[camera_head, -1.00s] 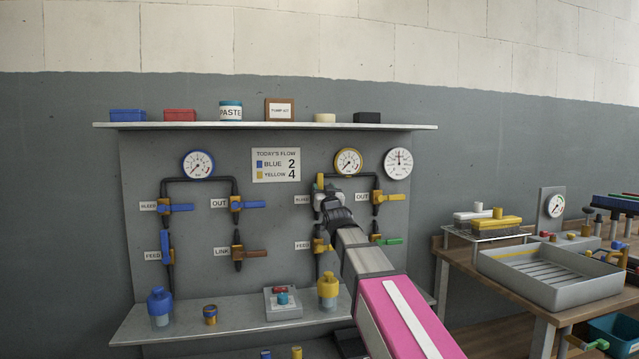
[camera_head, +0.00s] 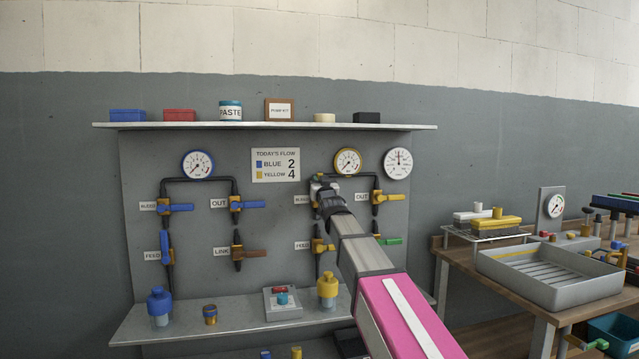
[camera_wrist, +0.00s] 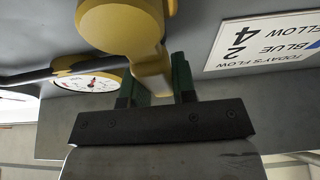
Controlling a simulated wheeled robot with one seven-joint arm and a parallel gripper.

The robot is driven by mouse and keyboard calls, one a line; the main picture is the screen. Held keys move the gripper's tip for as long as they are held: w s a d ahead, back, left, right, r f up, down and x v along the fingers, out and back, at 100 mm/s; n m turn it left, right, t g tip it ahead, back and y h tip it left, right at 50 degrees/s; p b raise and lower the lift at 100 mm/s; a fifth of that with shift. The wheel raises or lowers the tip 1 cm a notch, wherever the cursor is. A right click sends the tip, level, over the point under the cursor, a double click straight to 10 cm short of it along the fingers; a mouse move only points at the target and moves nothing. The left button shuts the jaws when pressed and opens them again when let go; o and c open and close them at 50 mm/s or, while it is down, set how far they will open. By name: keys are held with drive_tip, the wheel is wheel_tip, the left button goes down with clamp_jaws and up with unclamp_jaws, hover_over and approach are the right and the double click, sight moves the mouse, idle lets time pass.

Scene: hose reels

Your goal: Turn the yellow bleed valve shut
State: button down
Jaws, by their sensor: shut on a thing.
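The yellow bleed valve shows in the wrist view as a round yellow body with a flat yellow handle (camera_wrist: 150,78). My gripper (camera_wrist: 160,88) has its two green-padded fingers on either side of that handle and is shut on it. In the head view my gripper (camera_head: 322,187) is at the valve beside the bleed label (camera_head: 302,200) on the right-hand pipe loop. There it hides the valve and its handle, so I cannot tell the handle's exact angle from that view.
The yellow-rimmed gauge (camera_head: 347,162) is just above right of my gripper. The yellow out valve (camera_head: 389,197) is close on the right, the yellow feed valve (camera_head: 321,246) below. The flow sign (camera_head: 276,165) is left, and a shelf (camera_head: 265,126) runs above.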

drive_tip(key=shift+d+m, duration=0.2)
drive_tip(key=shift+m, duration=0.3)
drive_tip(key=w+d+f+m+g+h, duration=0.2)
drive_tip(key=d+f+m+h, duration=0.5)
drive_tip(key=m, duration=1.4)
drive_tip(key=shift+f+m+g+h, duration=0.35)
drive_tip(key=shift+g+h, duration=0.35)
drive_tip(key=shift+g, duration=0.2)
drive_tip(key=c, duration=0.9)
unclamp_jaws()
drive_tip(key=shift+a, duration=0.1)
drive_tip(key=shift+s, duration=0.1)
